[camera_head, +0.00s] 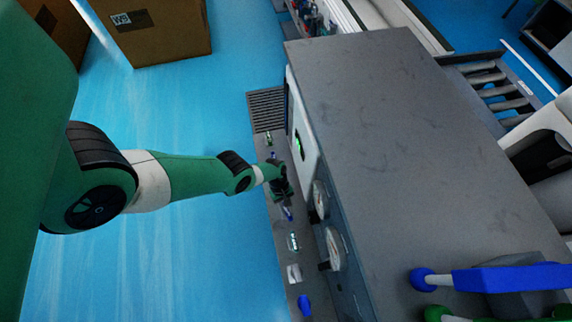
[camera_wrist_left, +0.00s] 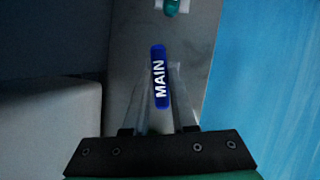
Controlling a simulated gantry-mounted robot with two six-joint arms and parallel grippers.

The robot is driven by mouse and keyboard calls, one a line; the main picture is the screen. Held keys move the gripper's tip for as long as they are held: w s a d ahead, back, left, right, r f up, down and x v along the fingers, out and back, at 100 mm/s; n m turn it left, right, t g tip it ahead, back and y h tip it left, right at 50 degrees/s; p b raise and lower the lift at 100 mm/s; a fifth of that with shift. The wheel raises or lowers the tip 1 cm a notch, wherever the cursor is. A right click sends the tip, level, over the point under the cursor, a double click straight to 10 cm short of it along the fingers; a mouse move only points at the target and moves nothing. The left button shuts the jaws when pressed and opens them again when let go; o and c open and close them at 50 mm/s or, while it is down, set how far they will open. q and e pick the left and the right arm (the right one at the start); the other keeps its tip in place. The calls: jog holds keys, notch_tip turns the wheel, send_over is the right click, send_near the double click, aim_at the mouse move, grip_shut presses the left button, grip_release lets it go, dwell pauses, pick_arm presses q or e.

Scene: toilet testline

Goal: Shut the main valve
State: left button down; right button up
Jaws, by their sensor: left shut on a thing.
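The main valve has a blue handle (camera_wrist_left: 158,62) with the white word MAIN, seen in the left wrist view. The handle lies lengthwise along a grey metal panel, nearly upright in that picture. My left gripper (camera_wrist_left: 162,84) is shut on it, with one finger along each side. In the head view my left arm comes in from the left, and the gripper (camera_head: 281,186) is at the narrow ledge along the cabinet's left side. A blue handle (camera_head: 287,213) shows just below the gripper there. The valve body is hidden. My right gripper is in no view.
A large grey cabinet (camera_head: 420,130) stands right of the ledge, with round gauges (camera_head: 335,248) and a white panel (camera_head: 301,140) on its side. Other small fittings (camera_head: 293,242) line the ledge. Blue and green bars (camera_head: 510,277) show at lower right. Open blue floor lies left.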

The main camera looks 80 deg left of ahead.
pick_arm(q)
jog(key=shift+f+m+g+b, duration=0.1)
jog(key=shift+m+g+b, duration=0.35)
jog(key=shift+m, duration=0.65)
jog(key=shift+w+m, duration=0.1)
jog(key=shift+m, duration=0.2)
jog(key=c, duration=0.7)
grip_release()
jog(key=shift+r, duration=0.2)
